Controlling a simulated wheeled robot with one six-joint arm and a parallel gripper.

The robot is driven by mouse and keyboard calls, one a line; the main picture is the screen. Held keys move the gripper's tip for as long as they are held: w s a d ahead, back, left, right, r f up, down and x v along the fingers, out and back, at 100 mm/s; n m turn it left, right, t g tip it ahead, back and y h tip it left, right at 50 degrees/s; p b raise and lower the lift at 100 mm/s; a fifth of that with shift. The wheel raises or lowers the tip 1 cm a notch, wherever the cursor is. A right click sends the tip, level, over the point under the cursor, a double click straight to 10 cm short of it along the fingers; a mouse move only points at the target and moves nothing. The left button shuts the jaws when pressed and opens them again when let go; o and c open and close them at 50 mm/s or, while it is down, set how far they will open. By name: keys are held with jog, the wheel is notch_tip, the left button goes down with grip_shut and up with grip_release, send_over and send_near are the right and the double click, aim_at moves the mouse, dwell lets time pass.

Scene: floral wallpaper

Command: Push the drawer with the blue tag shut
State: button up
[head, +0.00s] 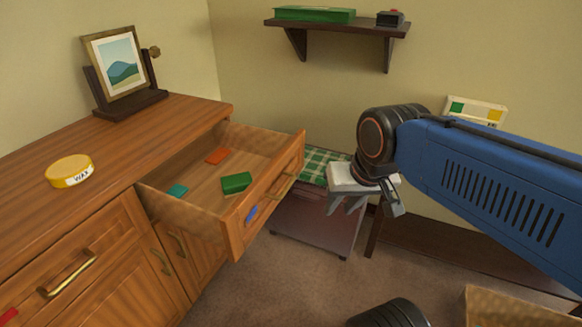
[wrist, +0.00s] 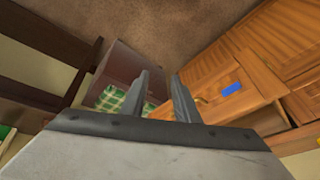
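The drawer with the blue tag (head: 264,201) is pulled out of the wooden dresser. Its blue tag (head: 251,213) sits on the front face near a brass handle (head: 283,187). Inside lie a green box, an orange piece and a teal piece. In the wrist view the blue tag (wrist: 231,89) shows to the right of my fingers. My gripper (head: 365,207) is to the right of the drawer front, apart from it, pointing down. In the wrist view its two fingers (wrist: 160,97) stand apart with nothing between them.
A low cabinet (head: 312,222) with a green checked cloth (head: 318,164) stands behind the drawer. A wax tin (head: 70,171) and a picture frame (head: 118,65) stand on the dresser top. A wall shelf (head: 337,26) is above. A cardboard box (head: 520,307) is at lower right.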

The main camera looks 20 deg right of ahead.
aim_at(298, 158)
jog(key=w+r+m, duration=0.1)
jog(key=w+m, duration=0.2)
jog(key=w+d+r+m, duration=0.1)
jog(key=w+m, duration=0.2)
jog(key=m, duration=0.1)
jog(key=w+r+m+y, duration=0.1)
jog(key=w+m, duration=0.2)
jog(key=m, duration=0.1)
jog(key=shift+w+d+r+g, duration=0.2)
jog(key=shift+w+d+g, duration=0.05)
jog(key=shift+g, duration=0.15)
grip_shut()
jog(key=w+d+r+m+y, duration=0.15)
jog(key=w+d+m, duration=0.35)
jog(key=w+m, duration=0.75)
jog(key=shift+m, duration=0.45)
jog(key=shift+w+a+f, duration=0.75)
jog(key=shift+a+f, duration=0.15)
jog(key=shift+f, duration=0.7)
jog(key=shift+w+a+f, duration=0.8)
jog(key=shift+a+f, duration=0.15)
jog(key=shift+f, duration=0.6)
jog(key=shift+w+a+f, duration=0.75)
jog(key=shift+a+f, duration=0.15)
jog(key=shift+f, duration=0.7)
